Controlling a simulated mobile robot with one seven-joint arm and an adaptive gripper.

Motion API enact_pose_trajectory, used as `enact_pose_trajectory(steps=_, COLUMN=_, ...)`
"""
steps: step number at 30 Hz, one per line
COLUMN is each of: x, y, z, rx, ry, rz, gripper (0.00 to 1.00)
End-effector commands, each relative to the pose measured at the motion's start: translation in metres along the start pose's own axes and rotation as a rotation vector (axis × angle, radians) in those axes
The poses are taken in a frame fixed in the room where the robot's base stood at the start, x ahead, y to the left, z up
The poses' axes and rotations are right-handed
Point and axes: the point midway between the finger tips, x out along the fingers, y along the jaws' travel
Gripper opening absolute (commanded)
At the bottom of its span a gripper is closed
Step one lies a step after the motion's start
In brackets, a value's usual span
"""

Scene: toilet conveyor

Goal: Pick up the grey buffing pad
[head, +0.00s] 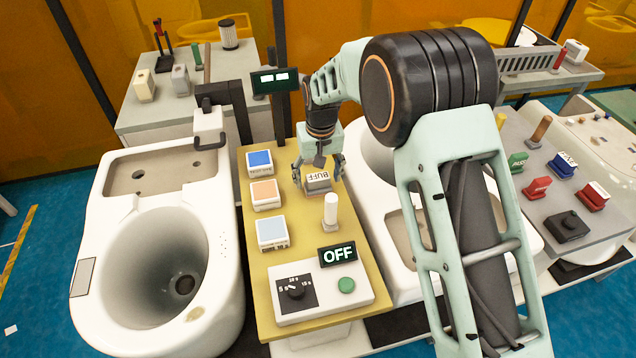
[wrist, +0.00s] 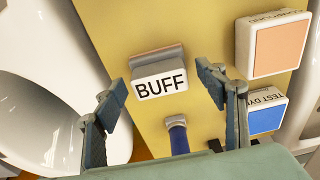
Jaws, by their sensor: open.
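The grey buffing pad (head: 317,185) sits on the yellow board, a small block with a white face lettered BUFF. In the wrist view the pad (wrist: 158,80) lies ahead of and between the fingers, with its white lettered face toward me. My gripper (head: 321,170) is just above and behind the pad in the head view, pointing down. Its two fingers, also in the wrist view (wrist: 165,92), are spread apart on either side of the pad. I see nothing held. Whether a finger touches the pad cannot be told.
The yellow board (head: 249,227) also bears blue, orange and pale-blue topped blocks on the left, a white upright peg (head: 330,211) and a control box (head: 323,289) reading OFF. White toilet bowls flank it. A grey table (head: 590,215) with coloured blocks stands right.

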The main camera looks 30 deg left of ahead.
Motion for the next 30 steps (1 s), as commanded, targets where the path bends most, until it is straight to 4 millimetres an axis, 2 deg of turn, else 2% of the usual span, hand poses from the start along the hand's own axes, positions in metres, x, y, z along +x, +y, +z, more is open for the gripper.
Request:
enact_pose_trajectory(steps=3, x=0.000, y=0.000, z=0.000, rx=0.000, ry=0.000, rz=0.000, gripper=0.65)
enact_pose_trajectory(steps=17, x=-0.001, y=0.000, z=-0.001, rx=0.000, ry=0.001, rz=0.000, gripper=0.15)
enact_pose_trajectory(steps=25, x=-0.006, y=0.000, z=-0.002, rx=0.000, ry=0.003, rz=0.000, gripper=0.13)
enact_pose_trajectory(steps=30, x=-0.034, y=0.000, z=-0.006, rx=0.000, ry=0.007, rz=0.000, gripper=0.13)
